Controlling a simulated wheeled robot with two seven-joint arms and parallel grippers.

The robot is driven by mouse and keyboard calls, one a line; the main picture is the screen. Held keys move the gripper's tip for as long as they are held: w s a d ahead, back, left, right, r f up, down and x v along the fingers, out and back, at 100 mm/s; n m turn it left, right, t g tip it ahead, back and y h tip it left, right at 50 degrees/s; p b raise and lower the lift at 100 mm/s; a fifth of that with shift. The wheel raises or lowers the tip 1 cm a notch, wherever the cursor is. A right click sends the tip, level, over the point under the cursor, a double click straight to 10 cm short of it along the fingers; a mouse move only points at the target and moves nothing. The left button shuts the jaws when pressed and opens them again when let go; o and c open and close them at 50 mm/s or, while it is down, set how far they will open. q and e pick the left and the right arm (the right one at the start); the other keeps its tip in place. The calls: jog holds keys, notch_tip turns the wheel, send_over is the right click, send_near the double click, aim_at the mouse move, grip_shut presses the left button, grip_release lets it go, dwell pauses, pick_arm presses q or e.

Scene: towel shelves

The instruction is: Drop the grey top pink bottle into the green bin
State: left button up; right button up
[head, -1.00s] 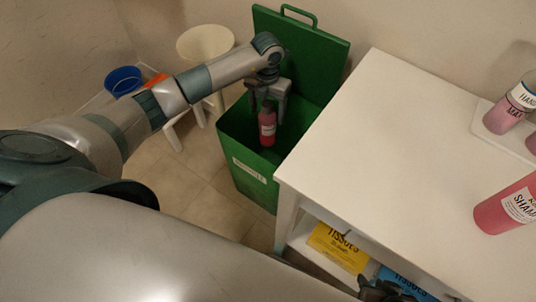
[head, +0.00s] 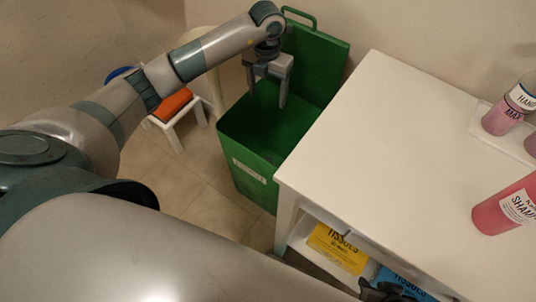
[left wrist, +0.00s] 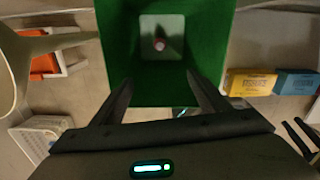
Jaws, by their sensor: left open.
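The green bin (head: 250,187) stands on the floor left of the white cabinet, its lid (head: 315,60) tipped back open. My left gripper (head: 267,97) is open and empty above the bin's opening. In the left wrist view, the green bin (left wrist: 115,35) lies below the spread fingers of my left gripper (left wrist: 159,80). A small pinkish bottle (left wrist: 159,44) shows inside it, on the pale bottom; its grey top is too small to make out. The bottle is hidden in the head view. A dark part of my right gripper (head: 392,292) shows at the bottom edge; its jaws are unclear.
The white cabinet (head: 390,140) has a clear top at left, with a pink shampoo bottle (head: 505,208) and a tray (head: 484,128) of pink bottles at right. Yellow (head: 338,247) and blue (head: 400,283) tissue boxes sit below. A stool with an orange item (head: 172,104) stands left.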

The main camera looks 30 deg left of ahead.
pick_arm(q)
notch_tip(320, 180, up, 9)
jog(key=shift+f, duration=0.15)
pick_arm(e)
jog(key=shift+s+d, duration=0.15)
jog(key=shift+d, duration=0.05)
pick_arm(q)
jog(key=shift+s+f, duration=0.1)
pick_arm(e)
jog(key=shift+s, duration=0.15)
dwell(0.7)
